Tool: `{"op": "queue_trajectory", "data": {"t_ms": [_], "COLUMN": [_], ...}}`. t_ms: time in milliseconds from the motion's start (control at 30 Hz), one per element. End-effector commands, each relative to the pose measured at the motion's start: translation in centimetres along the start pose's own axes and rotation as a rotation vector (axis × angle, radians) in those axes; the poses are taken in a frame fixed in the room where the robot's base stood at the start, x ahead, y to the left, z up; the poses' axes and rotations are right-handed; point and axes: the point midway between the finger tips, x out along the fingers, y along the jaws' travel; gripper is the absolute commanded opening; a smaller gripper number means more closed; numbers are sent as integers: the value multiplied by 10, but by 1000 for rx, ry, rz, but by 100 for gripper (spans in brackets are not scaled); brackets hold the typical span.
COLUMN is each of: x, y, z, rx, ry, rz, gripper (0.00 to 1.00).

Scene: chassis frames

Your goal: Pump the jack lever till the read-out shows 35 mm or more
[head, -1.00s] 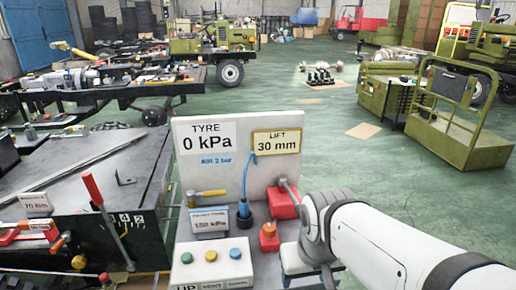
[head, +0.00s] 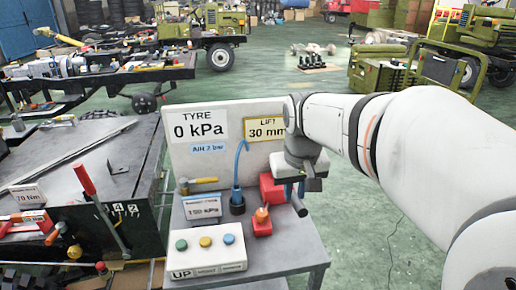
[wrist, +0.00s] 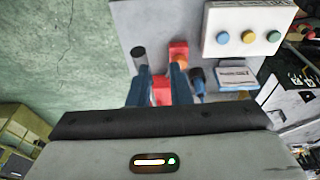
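The lift read-out (head: 266,129) on the white board shows 30 mm, with its right edge covered by my arm. The red jack (head: 271,188) stands on the grey bench, partly behind my gripper. Its dark lever (head: 298,206) slants down toward the front right. My gripper (head: 294,188) is over the jack and lever in the head view. In the wrist view, the blue fingers (wrist: 161,72) are apart, with red jack body (wrist: 160,92) visible between them. The lever's end (wrist: 139,54) shows beside the left finger. I cannot tell whether a finger touches the lever.
A small red piece with an orange top (head: 261,222) stands just in front of the jack. Green floor right of the bench is clear.

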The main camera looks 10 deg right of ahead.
Motion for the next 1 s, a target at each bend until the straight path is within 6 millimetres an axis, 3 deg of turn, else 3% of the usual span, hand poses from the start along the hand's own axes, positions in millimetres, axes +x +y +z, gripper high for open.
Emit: {"op": "queue_trajectory", "data": {"t_ms": [33,100,200,333,800,1000], "x": [-7,-14,-21,-26,-26,-8], "y": [5,12,20,26,29,30], "z": [-21,-44,-70,-90,-98,-97], "rx": [2,4,5,4,4,5], "ry": [-5,-8,-13,-15,-17,-20], "rz": [5,12,20,27,30,29], "gripper": [14,8,0,0,0,0]}}
